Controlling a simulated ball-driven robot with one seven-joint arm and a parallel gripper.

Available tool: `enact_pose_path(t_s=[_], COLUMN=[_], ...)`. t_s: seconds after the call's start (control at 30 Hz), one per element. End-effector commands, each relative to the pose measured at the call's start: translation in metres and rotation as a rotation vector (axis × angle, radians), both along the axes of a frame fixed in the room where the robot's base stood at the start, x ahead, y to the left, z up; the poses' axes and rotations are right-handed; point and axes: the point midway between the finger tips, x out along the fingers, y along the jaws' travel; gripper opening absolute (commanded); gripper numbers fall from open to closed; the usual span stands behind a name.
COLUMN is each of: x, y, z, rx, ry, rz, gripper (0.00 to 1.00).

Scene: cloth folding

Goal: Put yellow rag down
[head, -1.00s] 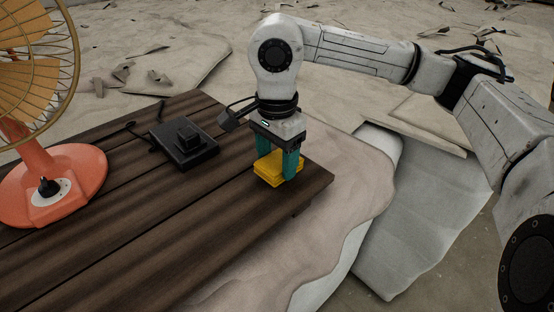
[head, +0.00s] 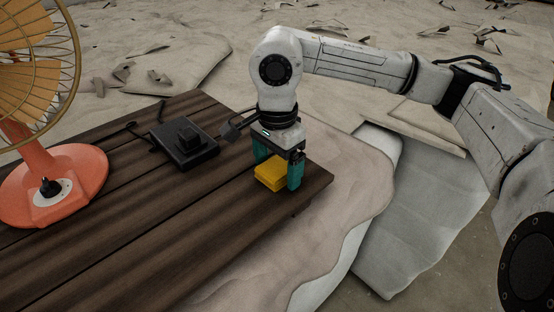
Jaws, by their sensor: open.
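The yellow rag (head: 270,174) is a small folded stack lying on the dark wooden table (head: 190,225), near its right end. My gripper (head: 277,172) points down over the rag. Its two teal fingers are spread, one behind the rag to the left and one at its right side. The near faces of the rag are in view and show gaps to at least the left finger. Whether the right finger touches the rag cannot be told. Part of the rag's far side is hidden by the gripper.
A black box-shaped device (head: 184,146) with a cable sits on the table left of my gripper. An orange fan (head: 62,178) stands at the far left. The front of the table is clear. Pale cloth-like material (head: 345,200) lies beyond the table's right edge.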

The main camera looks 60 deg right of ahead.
Motion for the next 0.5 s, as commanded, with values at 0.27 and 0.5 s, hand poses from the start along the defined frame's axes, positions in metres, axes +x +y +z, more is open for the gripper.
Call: enact_pose_path(t_s=[0.27, 0.5], x=[-0.001, -0.002], y=[-0.001, 0.0], z=[0.041, 0.088], rx=[-0.006, -0.002], ry=[-0.002, -0.001], rz=[-0.001, -0.002], gripper=[0.88, 0.88])
